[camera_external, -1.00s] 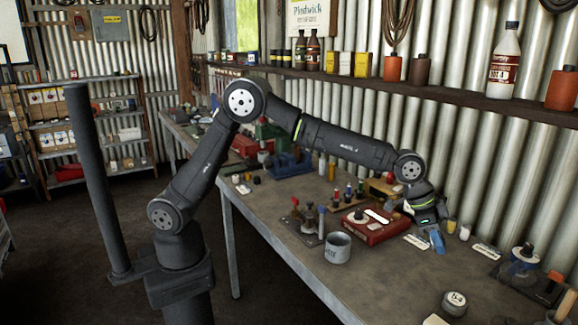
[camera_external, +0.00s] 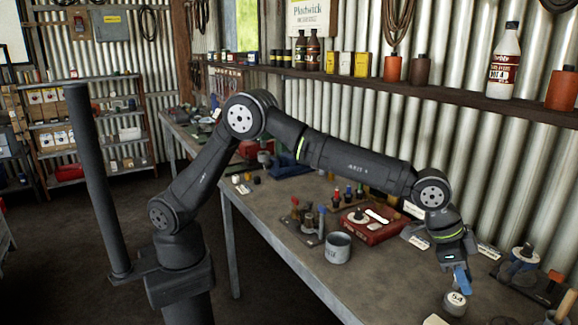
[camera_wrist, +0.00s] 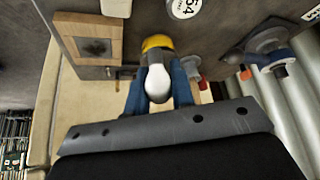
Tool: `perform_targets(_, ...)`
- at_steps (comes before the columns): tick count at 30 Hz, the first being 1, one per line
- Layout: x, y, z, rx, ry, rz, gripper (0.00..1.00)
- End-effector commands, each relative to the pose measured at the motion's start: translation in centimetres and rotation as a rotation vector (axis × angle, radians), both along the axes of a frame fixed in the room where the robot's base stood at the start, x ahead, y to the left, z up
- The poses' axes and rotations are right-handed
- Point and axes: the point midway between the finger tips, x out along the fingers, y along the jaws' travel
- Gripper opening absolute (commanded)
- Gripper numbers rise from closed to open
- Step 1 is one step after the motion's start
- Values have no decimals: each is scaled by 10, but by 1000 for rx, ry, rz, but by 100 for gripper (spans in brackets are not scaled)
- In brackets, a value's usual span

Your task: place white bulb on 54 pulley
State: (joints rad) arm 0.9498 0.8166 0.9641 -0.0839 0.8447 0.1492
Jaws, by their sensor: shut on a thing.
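My gripper (camera_external: 461,280) is low over the front right of the bench, its blue fingers pointing down. In the wrist view my gripper (camera_wrist: 158,85) is shut on the white bulb (camera_wrist: 157,83), with a yellow part (camera_wrist: 157,43) just beyond it. The bulb cannot be made out in the external view. The 54 pulley (camera_external: 457,303) is a grey round piece with a white "54" label, on the bench just below the fingertips. It also shows at the top edge of the wrist view (camera_wrist: 185,10), partly cut off, apart from the bulb.
A blue-and-grey item with a round base (camera_external: 522,264) stands at the right. A grey cup (camera_external: 338,247) and a red box (camera_external: 375,231) are to the left. A wooden block (camera_wrist: 100,20) lies at the wrist view's upper left. Bench between cup and pulley is clear.

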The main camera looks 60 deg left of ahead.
Motion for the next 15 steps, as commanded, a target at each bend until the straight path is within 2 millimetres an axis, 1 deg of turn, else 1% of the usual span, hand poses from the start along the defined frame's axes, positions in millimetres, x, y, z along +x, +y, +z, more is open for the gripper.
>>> perform_targets(1,13,2,-9,1,2,3,9)
perform_targets(3,27,4,-17,1,2,3,9)
perform_targets(6,41,6,-26,0,1,2,9)
perform_targets(11,50,7,-32,0,1,0,9)
perform_targets(15,50,8,-45,2,3,-1,9)
